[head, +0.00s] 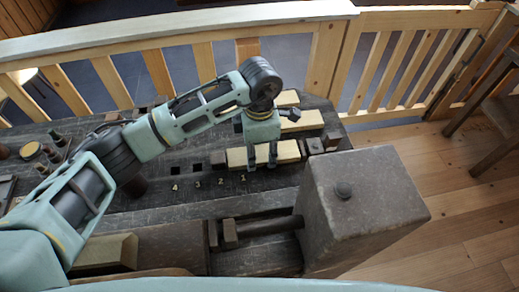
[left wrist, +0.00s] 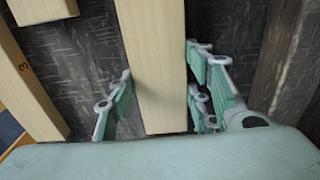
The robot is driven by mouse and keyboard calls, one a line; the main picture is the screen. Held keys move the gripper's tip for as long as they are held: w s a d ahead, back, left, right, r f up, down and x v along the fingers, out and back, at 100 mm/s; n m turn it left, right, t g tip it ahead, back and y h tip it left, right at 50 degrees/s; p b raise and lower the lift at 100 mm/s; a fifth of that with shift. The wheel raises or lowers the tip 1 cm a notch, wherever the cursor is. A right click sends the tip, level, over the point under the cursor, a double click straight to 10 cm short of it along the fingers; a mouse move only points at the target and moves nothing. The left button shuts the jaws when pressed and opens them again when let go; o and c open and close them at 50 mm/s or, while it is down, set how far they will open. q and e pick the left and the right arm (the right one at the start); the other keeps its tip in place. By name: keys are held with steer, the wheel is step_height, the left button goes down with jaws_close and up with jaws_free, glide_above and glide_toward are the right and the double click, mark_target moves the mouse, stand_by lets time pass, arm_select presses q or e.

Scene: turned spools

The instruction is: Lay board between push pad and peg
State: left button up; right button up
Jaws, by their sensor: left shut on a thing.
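A pale board (head: 237,158) lies over the dark bench, between a small brown peg (head: 217,159) at its left end and a dark wooden block, seemingly the push pad (head: 315,146), at its right end. My left gripper (head: 262,164) comes down from above and is shut on this board near its middle. In the left wrist view the same board (left wrist: 155,65) runs between the fingers (left wrist: 160,105). Whether its underside touches the bench is hidden. My right gripper is not in view.
Two more pale boards (head: 302,120) (head: 287,98) lie behind. Open square holes (head: 175,170) sit left of the peg, above painted numbers. A big wooden vise block (head: 362,205) stands at front right. Spools and turned pieces (head: 30,150) stand far left. A railing (head: 290,45) runs behind.

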arm_select(q)
steer(key=shift+b, duration=0.3)
stand_by(0.5)
steer(key=o, duration=1.3)
steer(key=shift+o, duration=0.2)
steer(key=o, duration=0.4)
steer(key=shift+c, duration=0.2)
